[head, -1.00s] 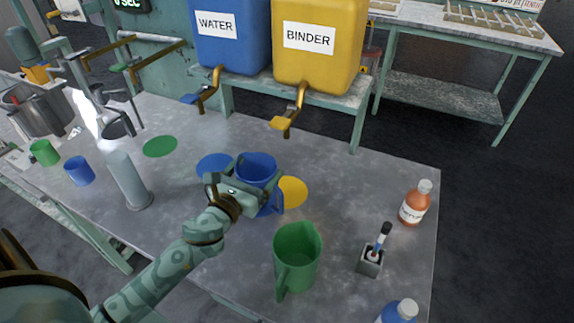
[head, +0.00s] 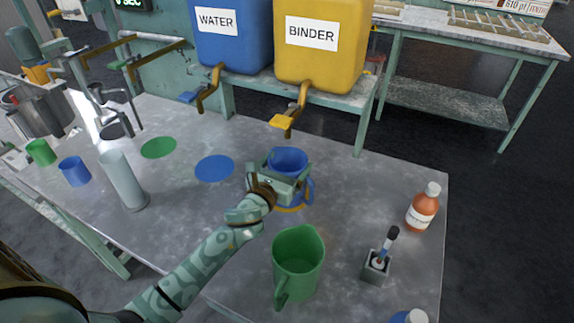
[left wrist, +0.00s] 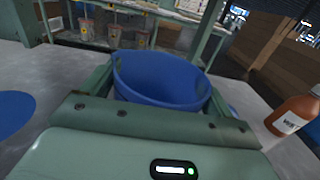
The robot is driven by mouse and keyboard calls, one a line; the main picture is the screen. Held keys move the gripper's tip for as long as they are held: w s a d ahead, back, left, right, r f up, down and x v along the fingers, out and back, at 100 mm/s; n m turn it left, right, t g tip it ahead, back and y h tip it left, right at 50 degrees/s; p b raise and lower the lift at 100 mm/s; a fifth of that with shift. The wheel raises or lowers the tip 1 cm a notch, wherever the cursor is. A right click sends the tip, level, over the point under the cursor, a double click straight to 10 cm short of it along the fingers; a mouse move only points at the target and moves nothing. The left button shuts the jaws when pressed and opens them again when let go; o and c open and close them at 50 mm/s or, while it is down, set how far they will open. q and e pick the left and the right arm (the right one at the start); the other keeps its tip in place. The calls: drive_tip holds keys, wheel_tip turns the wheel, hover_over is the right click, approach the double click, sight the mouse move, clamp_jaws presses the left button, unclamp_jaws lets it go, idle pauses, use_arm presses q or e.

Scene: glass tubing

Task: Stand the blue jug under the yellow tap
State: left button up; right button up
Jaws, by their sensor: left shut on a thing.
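The blue jug (head: 288,160) is upright over the yellow disc (head: 291,208) on the bench, and only a rim of the disc shows below it. I cannot tell whether the jug touches the bench. My left gripper (head: 282,178) is shut on the jug's body from the near side. In the left wrist view the jug (left wrist: 162,78) sits between the fingers and looks empty. The yellow tap (head: 285,120) hangs from the yellow BINDER tank (head: 320,45), behind and above the jug. My right gripper is not in view.
A green jug (head: 298,262) stands close in front. A brush holder (head: 376,266) and an orange bottle (head: 422,208) are at right. The bench between is clear.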

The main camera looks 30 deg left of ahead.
use_arm(q)
drive_tip(key=o, duration=1.1)
drive_tip(key=shift+f, duration=0.1)
drive_tip(key=shift+o, duration=0.2)
drive_tip(key=shift+s+r, duration=0.1)
drive_tip(key=shift+r, duration=0.1)
drive_tip(key=s, duration=1.1)
drive_tip(key=shift+s+d+p, duration=0.15)
drive_tip(key=shift+s+p, duration=0.15)
drive_tip(key=shift+s, duration=0.1)
